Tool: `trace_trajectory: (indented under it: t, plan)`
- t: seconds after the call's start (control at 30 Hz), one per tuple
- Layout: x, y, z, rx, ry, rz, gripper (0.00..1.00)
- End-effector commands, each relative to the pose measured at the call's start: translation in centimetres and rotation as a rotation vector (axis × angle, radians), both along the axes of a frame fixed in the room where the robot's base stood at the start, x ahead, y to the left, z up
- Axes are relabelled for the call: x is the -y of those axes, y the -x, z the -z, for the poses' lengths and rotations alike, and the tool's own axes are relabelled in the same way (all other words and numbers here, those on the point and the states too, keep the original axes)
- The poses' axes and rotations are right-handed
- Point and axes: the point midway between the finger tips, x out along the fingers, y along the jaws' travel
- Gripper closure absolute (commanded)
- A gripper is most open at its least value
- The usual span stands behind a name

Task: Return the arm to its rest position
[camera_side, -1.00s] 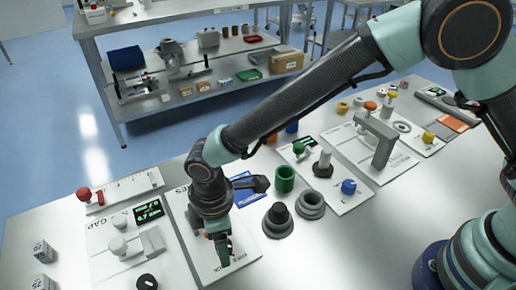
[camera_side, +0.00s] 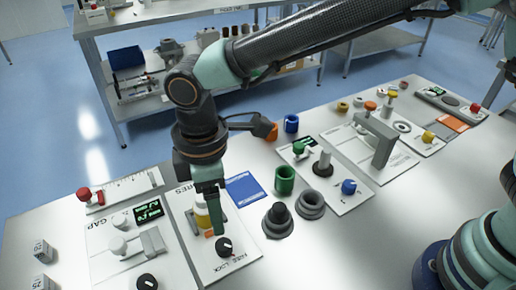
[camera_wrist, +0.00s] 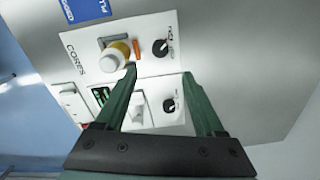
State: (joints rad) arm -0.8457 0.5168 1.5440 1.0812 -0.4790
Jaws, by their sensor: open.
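My gripper (camera_side: 215,230) points down above the white CORES panel (camera_side: 236,266) in the side view. In the wrist view my gripper (camera_wrist: 160,76) has its two green fingers spread, with nothing between them. A white and yellow cylinder (camera_side: 201,216) stands on the panel, partly hidden behind the fingers in the side view; it also shows in the wrist view (camera_wrist: 112,57). A black knob (camera_side: 224,246) sits near the panel's front end, and shows in the wrist view (camera_wrist: 160,47) to the right of the cylinder.
The GAP panel (camera_side: 103,262) with a lit display (camera_side: 149,210) lies to the left. A blue card (camera_side: 245,188), a green cup (camera_side: 285,180) and dark grey stepped pieces (camera_side: 278,220) stand to the right. A grey post (camera_side: 382,150) rises farther right. The front right table is bare.

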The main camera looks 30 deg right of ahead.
Motion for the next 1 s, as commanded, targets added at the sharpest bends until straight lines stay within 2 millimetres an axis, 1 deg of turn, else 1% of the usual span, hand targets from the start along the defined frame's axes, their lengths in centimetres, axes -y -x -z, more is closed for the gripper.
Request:
trace_trajectory:
  t: [0.1,0.4,0.47,0.53,0.57,0.67,0.7,0.77,0.8,0.87,0.9,0.97,1.0]
  plan:
    - [0.0,0.0,-0.5,0.000,-0.001,0.000,0.29]
    - [0.0,0.0,-0.6,0.000,0.000,0.001,0.29]
    - [0.3,-0.2,-0.8,0.003,-0.003,0.012,0.29]
    - [1.2,-0.7,-1.5,0.011,-0.013,0.044,0.29]
    - [1.9,-1.0,-1.9,0.017,-0.019,0.066,0.29]
    - [4.9,-2.3,-3.9,0.045,-0.048,0.171,0.29]
    - [6.5,-2.9,-4.9,0.060,-0.063,0.224,0.29]
    - [9.1,-3.5,-6.2,0.083,-0.085,0.308,0.29]
    - [10.8,-3.7,-6.9,0.098,-0.099,0.364,0.29]
    - [13.3,-4.0,-8.0,0.122,-0.121,0.448,0.29]
    - [14.9,-4.0,-8.6,0.138,-0.134,0.504,0.29]
    - [17.4,-3.9,-9.5,0.163,-0.154,0.587,0.29]
    - [19.0,-3.7,-9.9,0.180,-0.168,0.641,0.29]
